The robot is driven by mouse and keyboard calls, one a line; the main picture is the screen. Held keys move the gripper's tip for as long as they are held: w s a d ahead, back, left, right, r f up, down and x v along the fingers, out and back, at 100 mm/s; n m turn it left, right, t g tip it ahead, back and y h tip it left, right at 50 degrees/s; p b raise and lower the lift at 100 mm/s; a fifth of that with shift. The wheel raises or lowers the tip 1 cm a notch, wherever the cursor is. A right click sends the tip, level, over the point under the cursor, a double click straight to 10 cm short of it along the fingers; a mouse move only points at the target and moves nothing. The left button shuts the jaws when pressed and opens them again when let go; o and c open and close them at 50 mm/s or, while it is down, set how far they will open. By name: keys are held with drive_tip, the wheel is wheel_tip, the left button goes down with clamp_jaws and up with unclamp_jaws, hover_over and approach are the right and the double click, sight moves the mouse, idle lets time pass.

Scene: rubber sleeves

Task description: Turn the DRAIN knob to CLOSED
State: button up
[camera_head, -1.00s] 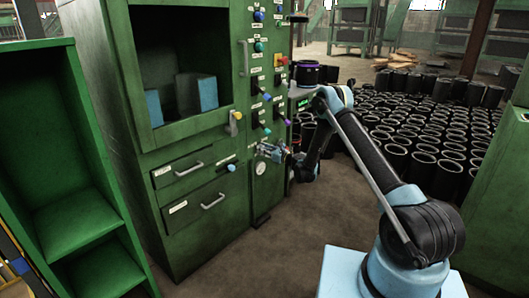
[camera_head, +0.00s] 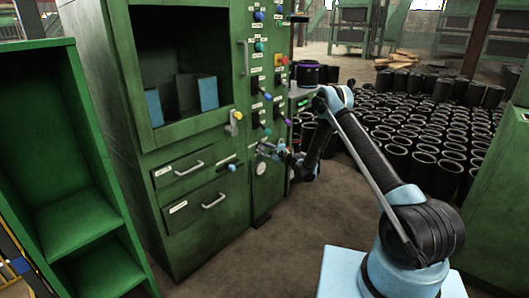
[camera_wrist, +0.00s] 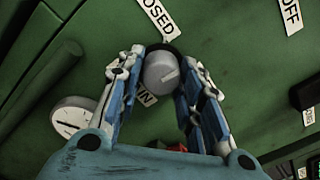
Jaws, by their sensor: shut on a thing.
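The DRAIN knob (camera_wrist: 158,74) is a small grey round knob on a green panel; in the wrist view a pale pointer line shows on its face. A partly hidden label ending in "IN" (camera_wrist: 147,97) is beside it, and a label ending in "OSED" (camera_wrist: 157,18) is above it. My gripper (camera_wrist: 162,60) has a finger on either side of the knob and is shut on it. In the head view my gripper (camera_head: 265,149) is at the panel's lower front and hides the knob.
A round gauge (camera_head: 260,168) sits just below my gripper; it also shows in the wrist view (camera_wrist: 72,120). An "OFF" label (camera_wrist: 290,14) is at upper right. Several coloured knobs (camera_head: 259,46) line the panel above. Black rubber sleeves (camera_head: 425,128) fill the floor at right.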

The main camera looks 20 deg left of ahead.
drive_tip(key=n, duration=0.5)
drive_tip(key=shift+s+a+n, duration=0.1)
drive_tip(key=shift+a+n, duration=0.05)
drive_tip(key=shift+n, duration=2.35)
drive_tip(key=o, duration=1.1)
drive_tip(key=shift+c, duration=0.2)
drive_tip(key=v, duration=1.2)
